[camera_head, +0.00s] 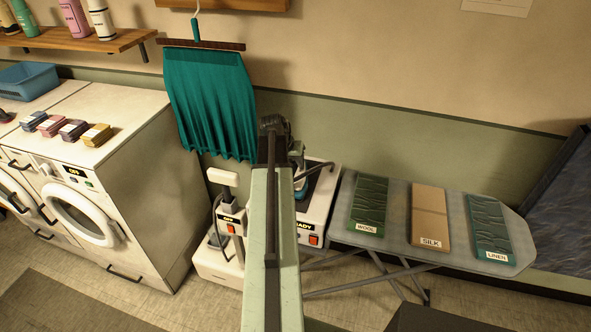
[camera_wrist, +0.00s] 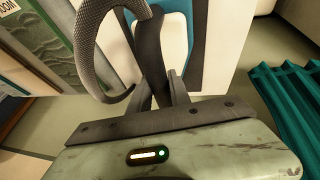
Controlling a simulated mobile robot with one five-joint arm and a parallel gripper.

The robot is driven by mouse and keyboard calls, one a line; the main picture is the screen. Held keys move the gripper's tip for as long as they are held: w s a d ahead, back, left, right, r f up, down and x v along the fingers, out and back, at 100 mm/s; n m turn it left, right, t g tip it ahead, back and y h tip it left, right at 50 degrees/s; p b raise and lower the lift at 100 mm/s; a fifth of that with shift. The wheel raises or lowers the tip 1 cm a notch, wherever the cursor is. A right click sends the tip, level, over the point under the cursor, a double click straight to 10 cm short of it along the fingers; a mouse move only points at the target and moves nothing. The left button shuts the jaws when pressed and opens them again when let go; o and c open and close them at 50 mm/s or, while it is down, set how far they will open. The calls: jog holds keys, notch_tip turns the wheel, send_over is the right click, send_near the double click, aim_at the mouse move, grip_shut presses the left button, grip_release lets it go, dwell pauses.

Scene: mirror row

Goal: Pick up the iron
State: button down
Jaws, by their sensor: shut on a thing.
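The iron (camera_wrist: 151,48) shows close up in the wrist view as a dark handle in front of a white and teal body. My gripper (camera_wrist: 163,88) is shut on this handle, with one dark finger on each side. A thick grey braided cord (camera_wrist: 88,45) loops beside the handle. I cannot tell whether the iron touches the station.
An ironing board (camera_head: 400,215) with WOOL, SILK and LINEN panels stands to the right. A second white unit (camera_head: 222,262) is left of my arm. A teal pleated cloth (camera_head: 210,105) hangs behind. White washing machines (camera_head: 130,200) stand at the left.

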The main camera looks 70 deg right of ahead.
notch_tip(320, 180, up, 10)
jog(key=p, duration=0.9)
jog(key=shift+p, duration=0.35)
notch_tip(320, 180, down, 6)
jog(key=b, duration=0.6)
jog(key=shift+r, duration=0.2)
